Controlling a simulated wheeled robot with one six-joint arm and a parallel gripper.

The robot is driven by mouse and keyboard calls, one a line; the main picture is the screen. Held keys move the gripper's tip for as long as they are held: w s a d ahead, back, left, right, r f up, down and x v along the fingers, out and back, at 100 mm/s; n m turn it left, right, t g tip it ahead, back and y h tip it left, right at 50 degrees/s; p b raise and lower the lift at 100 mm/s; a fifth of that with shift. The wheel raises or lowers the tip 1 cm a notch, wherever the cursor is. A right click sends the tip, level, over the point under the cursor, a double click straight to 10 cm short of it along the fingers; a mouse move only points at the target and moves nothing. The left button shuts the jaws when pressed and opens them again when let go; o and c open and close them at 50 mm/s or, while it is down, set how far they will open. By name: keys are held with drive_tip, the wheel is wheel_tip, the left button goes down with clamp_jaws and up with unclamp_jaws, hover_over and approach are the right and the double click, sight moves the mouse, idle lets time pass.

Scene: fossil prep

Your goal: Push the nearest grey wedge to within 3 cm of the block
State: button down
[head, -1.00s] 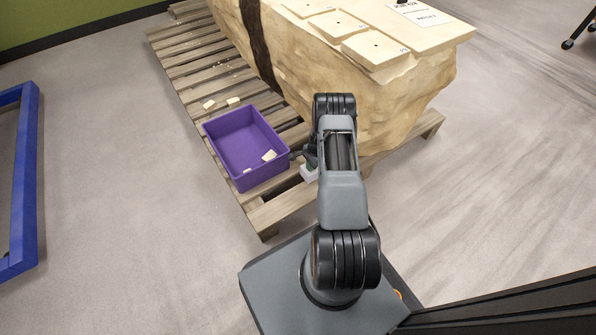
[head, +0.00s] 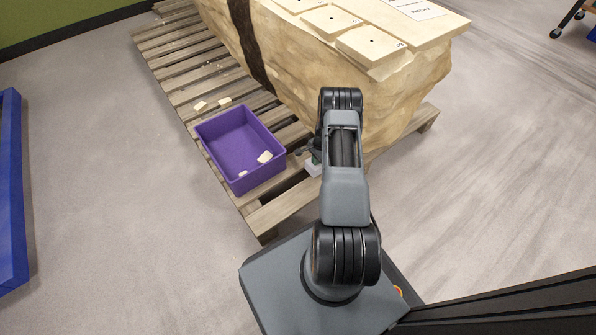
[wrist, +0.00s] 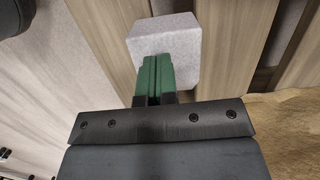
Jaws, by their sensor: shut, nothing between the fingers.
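A small pale grey wedge (wrist: 178,32) lies on the pallet slats, in front of my fingertips in the wrist view. It also shows in the head view (head: 313,171), partly hidden by my arm, between the purple bin and the block. My gripper (wrist: 153,66) is shut and empty. Its green fingers reach the near side of the wedge and appear to touch it. The block (head: 395,115) is a large tan rock mass on the pallet, to the right of the wedge. The exact gap between wedge and block is hidden behind my arm.
A purple bin (head: 225,128) with pale chips stands on the wooden pallet (head: 268,214), left of my gripper. Two pale pieces (head: 201,105) lie on the slats beyond it. A blue frame (head: 12,190) stands at the far left. The grey floor between is clear.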

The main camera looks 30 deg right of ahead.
wheel_tip(320, 180, up, 14)
drive_tip(key=d+p, duration=0.2)
drive_tip(key=p, duration=0.3)
drive_tip(key=shift+p, duration=0.3)
drive_tip(key=a+r+n+p, duration=0.3)
drive_tip(key=a+r+p, duration=0.15)
drive_tip(key=r, duration=0.85)
drive_tip(key=a+r+n+t+h+p, duration=0.15)
drive_tip(key=a+r+p, duration=0.35)
drive_tip(key=r, duration=0.8)
drive_tip(key=a+r+n+p, duration=0.35)
drive_tip(key=r+p, duration=0.35)
drive_tip(key=r, duration=0.6)
drive_tip(key=s+a+r+n+p, duration=0.3)
drive_tip(key=s+a+r+p, duration=0.1)
drive_tip(key=r, duration=0.5)
drive_tip(key=s+a+r+n+t+p, duration=0.1)
drive_tip(key=s+a+r+n+p, duration=0.2)
drive_tip(key=s+a+r+p, duration=0.2)
drive_tip(key=s+a+r+n+t+p, duration=0.1)
drive_tip(key=s+a+r+n+p, duration=0.2)
drive_tip(key=s+r+p, duration=0.3)
drive_tip(key=s+a+r, duration=0.1)
drive_tip(key=s+r, duration=0.2)
drive_tip(key=r, duration=0.4)
drive_tip(key=shift+a+p, duration=0.3)
drive_tip(key=shift+p, duration=0.1)
